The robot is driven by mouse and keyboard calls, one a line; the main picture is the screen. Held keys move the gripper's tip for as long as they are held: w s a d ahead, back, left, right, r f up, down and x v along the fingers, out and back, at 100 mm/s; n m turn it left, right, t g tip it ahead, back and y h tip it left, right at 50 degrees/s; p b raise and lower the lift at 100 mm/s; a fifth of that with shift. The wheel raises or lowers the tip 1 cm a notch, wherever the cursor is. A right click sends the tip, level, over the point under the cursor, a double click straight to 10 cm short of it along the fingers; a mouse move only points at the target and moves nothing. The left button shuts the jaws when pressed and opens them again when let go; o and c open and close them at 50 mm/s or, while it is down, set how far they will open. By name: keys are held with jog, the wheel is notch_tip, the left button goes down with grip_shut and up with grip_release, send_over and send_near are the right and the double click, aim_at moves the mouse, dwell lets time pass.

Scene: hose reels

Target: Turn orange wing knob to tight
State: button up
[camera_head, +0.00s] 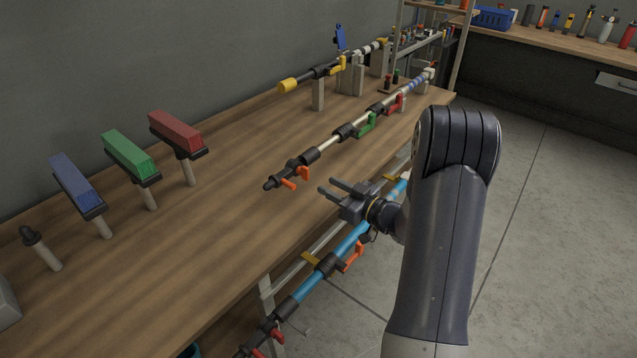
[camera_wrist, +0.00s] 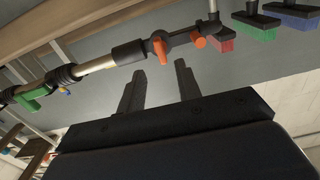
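The orange wing knob (camera_head: 304,172) sits near the front end of a pipe (camera_head: 330,142) that runs along the table. A second orange piece (camera_head: 288,184) shows beside it; I cannot tell whether both belong to one knob. The wrist view also shows the upright orange knob (camera_wrist: 160,49) and a separate orange piece (camera_wrist: 197,40) to its right. My gripper (camera_head: 327,186) is open and empty, to the right of the knob and apart from it. In the wrist view its two fingers (camera_wrist: 158,70) point toward the pipe, with a clear gap between them.
Green (camera_head: 366,124) and red (camera_head: 394,106) levers sit farther along the same pipe. A blue pipe (camera_head: 318,278) with red-orange levers runs below the table edge. Blue, green (camera_head: 130,154) and red blocks stand on posts at left. The wooden tabletop (camera_head: 215,235) is mostly bare.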

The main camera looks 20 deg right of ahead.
aim_at(308, 175)
jog(key=v, duration=0.4)
jog(key=shift+s, duration=0.1)
jog(key=p+x, duration=0.1)
jog(key=x, duration=1)
jog(key=shift+s+d, duration=0.15)
